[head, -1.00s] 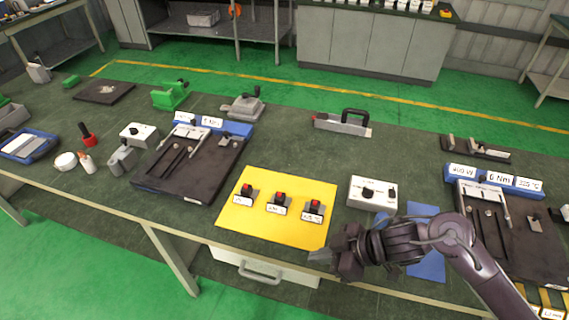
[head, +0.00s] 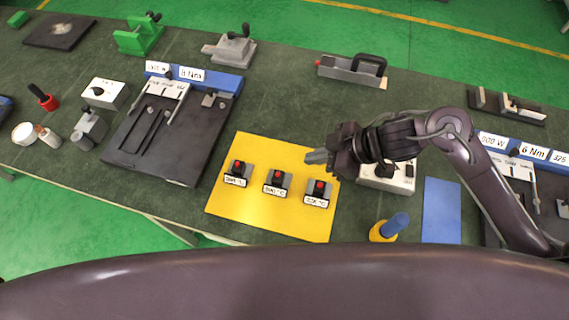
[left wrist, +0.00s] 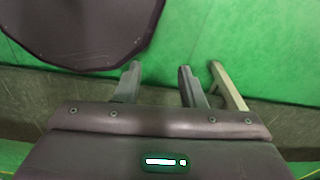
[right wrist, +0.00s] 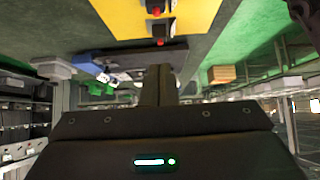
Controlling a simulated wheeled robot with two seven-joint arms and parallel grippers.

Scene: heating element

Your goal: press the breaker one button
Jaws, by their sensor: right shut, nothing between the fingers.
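Three small black breakers with red buttons stand in a row on a yellow mat (head: 270,226): a left one (head: 237,170), a middle one (head: 277,181) and a right one (head: 318,190). Their white labels are too small to read surely, and none visibly says "one". My right gripper (head: 316,156) is shut and empty, above the mat's right edge, just behind the right breaker and apart from it. My left gripper (left wrist: 158,84) is open and empty over the green floor.
A white switch box (head: 386,180) is partly hidden under my right arm. A blue cylinder on a yellow base (head: 392,228) and a blue mat (head: 441,210) lie to the right. A dark fixture (head: 160,150) stands left of the yellow mat. Bare table lies behind the mat.

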